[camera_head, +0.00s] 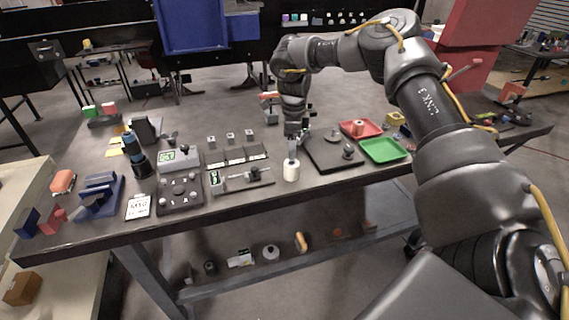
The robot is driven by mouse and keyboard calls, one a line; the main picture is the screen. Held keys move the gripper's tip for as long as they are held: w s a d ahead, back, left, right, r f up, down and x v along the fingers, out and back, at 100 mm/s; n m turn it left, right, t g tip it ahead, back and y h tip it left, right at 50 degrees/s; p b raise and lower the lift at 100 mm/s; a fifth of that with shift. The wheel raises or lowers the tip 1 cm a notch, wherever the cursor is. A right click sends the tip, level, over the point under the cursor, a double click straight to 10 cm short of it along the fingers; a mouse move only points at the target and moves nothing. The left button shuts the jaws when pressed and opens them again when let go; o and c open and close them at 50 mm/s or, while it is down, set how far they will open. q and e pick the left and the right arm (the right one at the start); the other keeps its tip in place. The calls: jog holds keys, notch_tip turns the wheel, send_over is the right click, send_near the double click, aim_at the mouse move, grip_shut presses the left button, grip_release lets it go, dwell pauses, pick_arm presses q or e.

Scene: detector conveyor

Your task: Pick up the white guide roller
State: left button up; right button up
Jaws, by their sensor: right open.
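The white guide roller (291,171) is a short pale cylinder standing near the front edge of the dark table (120,233). My right gripper (292,150) points down directly above it, with its fingers at about the roller's top. The jaws are open, and I cannot tell whether they touch the roller. My left gripper is out of the picture.
A dark plate (322,160) with small knobs lies right of the roller, with a green tray (384,150) and a red tray (361,129) beyond. A gauge fixture (240,182) lies close on the left. A blue holder (97,198) stands at far left.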

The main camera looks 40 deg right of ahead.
aim_at(292, 167)
jog(key=f, duration=0.3)
jog(key=f+p, duration=0.1)
jog(key=shift+s+d+f, duration=0.2)
jog(key=shift+s+f, duration=0.05)
jog(key=shift+f, duration=0.1)
jog(key=shift+w+f, duration=0.1)
jog(key=shift+f, duration=0.2)
jog(key=shift+a+f, duration=0.1)
jog(key=shift+a+f+p, duration=0.1)
jog(key=shift+f+p, duration=0.2)
jog(key=shift+p, duration=0.15)
jog(key=f, duration=0.2)
jog(key=f+p, duration=0.1)
jog(key=shift+w+f, duration=0.2)
jog(key=shift+f, duration=0.6)
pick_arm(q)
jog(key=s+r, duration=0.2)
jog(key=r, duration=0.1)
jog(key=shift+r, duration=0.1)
